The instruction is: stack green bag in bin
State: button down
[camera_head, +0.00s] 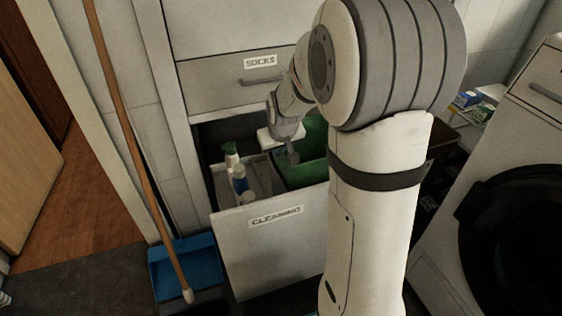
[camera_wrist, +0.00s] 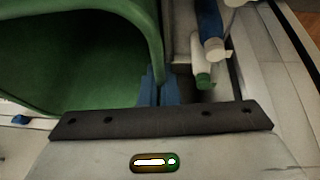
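A green open-topped container (camera_head: 309,152), which looks like the green bag, sits in the right part of the open drawer marked CLEANING (camera_head: 270,245). In the wrist view the green bag (camera_wrist: 85,55) fills the upper left, and its inside shows dark green. My gripper (camera_head: 292,157) is at the bag's left wall in the head view. In the wrist view its blue fingertips (camera_wrist: 160,90) are close together with the bag's edge between them. My arm hides part of the bag and the drawer's right end. I cannot tell which thing is the bin.
Several bottles (camera_head: 238,178) stand in a grey compartment left of the bag; bottles also show in the wrist view (camera_wrist: 211,45). Above is a closed drawer marked SOCKS (camera_head: 225,85). A broom handle (camera_head: 131,130) and blue dustpan (camera_head: 190,262) are at left. A washing machine (camera_head: 470,225) is at right.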

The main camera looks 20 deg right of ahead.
notch_tip(320, 180, down, 4)
jog(key=shift+r+b, duration=0.25)
jog(key=shift+b, duration=0.2)
jog(key=shift+f, duration=0.1)
jog(key=shift+f+b, duration=0.45)
jog(key=shift+f, duration=0.1)
jog(key=c, duration=1.7)
grip_release()
jog(key=shift+r, duration=0.15)
jog(key=shift+r+p, duration=0.35)
jog(key=d+p+v, duration=0.1)
jog(key=p+v, duration=0.3)
jog(key=v, duration=0.7)
jog(key=s+a+g, duration=0.1)
jog(key=s+a, duration=0.1)
jog(key=s, duration=0.4)
jog(key=s+a+g, duration=0.1)
jog(key=s+a, duration=0.1)
jog(key=s, duration=0.5)
jog(key=s+a+g, duration=0.1)
jog(key=s+a, duration=0.1)
jog(key=s, duration=0.5)
jog(key=shift+r+m+g+y+p, duration=0.2)
jog(key=shift+m+g+y+p, duration=0.1)
jog(key=shift+m+g, duration=0.1)
